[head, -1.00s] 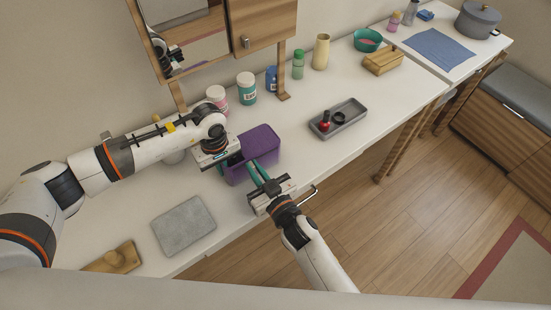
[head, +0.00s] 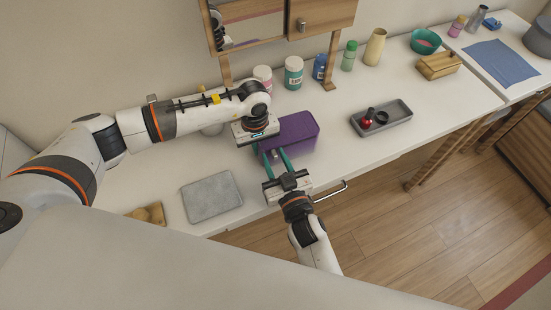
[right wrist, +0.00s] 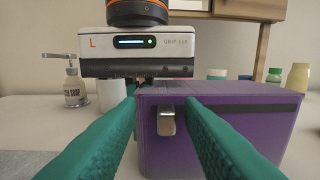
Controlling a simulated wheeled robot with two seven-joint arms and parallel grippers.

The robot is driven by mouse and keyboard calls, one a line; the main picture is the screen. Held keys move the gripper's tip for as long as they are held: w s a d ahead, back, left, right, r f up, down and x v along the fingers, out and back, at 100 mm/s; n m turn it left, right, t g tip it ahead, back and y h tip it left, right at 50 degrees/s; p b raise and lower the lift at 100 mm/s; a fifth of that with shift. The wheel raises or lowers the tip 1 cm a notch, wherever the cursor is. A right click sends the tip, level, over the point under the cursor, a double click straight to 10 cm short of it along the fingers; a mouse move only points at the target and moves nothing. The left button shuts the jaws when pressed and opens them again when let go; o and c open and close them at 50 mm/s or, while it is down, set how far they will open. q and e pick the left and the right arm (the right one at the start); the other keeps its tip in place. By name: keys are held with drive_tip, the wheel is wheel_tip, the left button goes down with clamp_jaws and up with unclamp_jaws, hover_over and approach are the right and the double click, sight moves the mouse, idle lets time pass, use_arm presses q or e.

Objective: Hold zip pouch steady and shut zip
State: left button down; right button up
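The purple zip pouch (head: 300,130) lies on the white counter in the head view. In the right wrist view the pouch (right wrist: 225,135) shows its near end, a metal zip pull (right wrist: 166,117) and a dark zip strip along its upper side. My right gripper (right wrist: 160,103) is open, its teal fingers on either side of the pull with gaps to it. It also shows in the head view (head: 270,150) at the pouch's near left side. My left gripper's body (head: 256,132) is at the pouch's left end; its fingers are hidden, so its grip cannot be told.
A grey tray (head: 383,121) with a red bottle and a dark round item stands to the right. A grey slab (head: 212,197) lies at the left front. Several bottles and jars line the wall. A soap bottle (right wrist: 75,85) stands left in the right wrist view.

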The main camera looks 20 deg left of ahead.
drive_tip(key=v, duration=1.2)
use_arm(q)
drive_tip(key=c, duration=1.5)
unclamp_jaws()
drive_tip(key=shift+c, duration=0.2)
